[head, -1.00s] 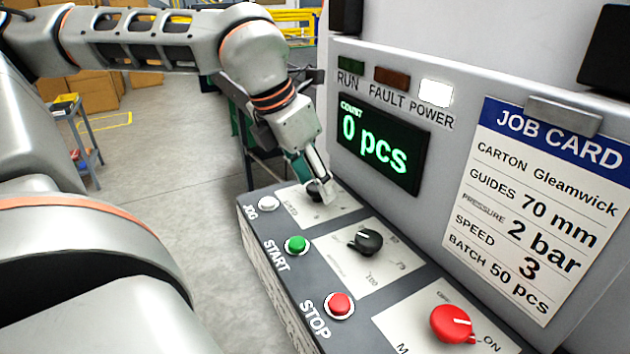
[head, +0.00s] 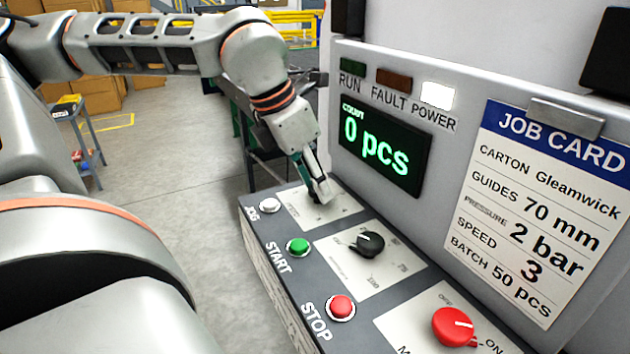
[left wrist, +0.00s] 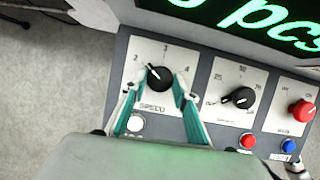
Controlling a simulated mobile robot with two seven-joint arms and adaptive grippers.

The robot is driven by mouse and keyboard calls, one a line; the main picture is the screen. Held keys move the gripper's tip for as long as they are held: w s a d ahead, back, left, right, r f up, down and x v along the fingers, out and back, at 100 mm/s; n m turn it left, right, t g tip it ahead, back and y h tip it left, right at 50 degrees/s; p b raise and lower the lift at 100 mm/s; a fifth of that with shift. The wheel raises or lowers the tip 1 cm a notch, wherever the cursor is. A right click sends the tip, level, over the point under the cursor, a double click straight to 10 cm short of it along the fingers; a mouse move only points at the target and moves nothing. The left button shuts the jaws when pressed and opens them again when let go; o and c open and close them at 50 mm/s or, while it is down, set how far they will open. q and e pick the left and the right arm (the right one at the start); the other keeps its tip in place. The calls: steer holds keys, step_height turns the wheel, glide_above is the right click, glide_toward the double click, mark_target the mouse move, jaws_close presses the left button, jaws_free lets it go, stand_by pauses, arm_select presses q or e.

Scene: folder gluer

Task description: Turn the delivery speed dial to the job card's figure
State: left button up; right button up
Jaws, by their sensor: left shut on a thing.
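The black speed dial (left wrist: 160,79) sits on a white scale plate (left wrist: 150,46), labelled SPEED, in the left wrist view. Its white pointer mark aims up and left, about at the 2, left of the 3. My left gripper (left wrist: 154,88) is shut on the dial, one teal finger at each side. In the head view the left gripper (head: 320,190) reaches down onto the far plate and mostly hides the dial. The job card (head: 538,205) on the panel reads SPEED 3.
Beside the dial are a second black knob (head: 370,244) and a red switch (head: 453,326). A white jog button (head: 270,205), green start button (head: 298,246) and red stop button (head: 341,307) line the near edge. The count display (head: 382,148) shows 0 pcs.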

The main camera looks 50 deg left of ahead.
arm_select(q)
steer(key=m+h, duration=0.1)
steer(key=m, duration=0.4)
steer(key=shift+w+a+g+h, duration=0.15)
steer(key=shift+a+g+h, duration=0.05)
steer(key=shift+g+h, duration=0.2)
steer(key=shift+w+a+m+g+h+b, duration=0.1)
steer(key=shift+m+g+h+b, duration=0.3)
steer(key=shift+m, duration=1.05)
steer(key=shift+m+g+h+b, duration=0.2)
steer(key=shift+m+g, duration=0.3)
steer(key=shift+m, duration=0.95)
steer(key=o, duration=1.1)
steer(key=v, duration=1.2)
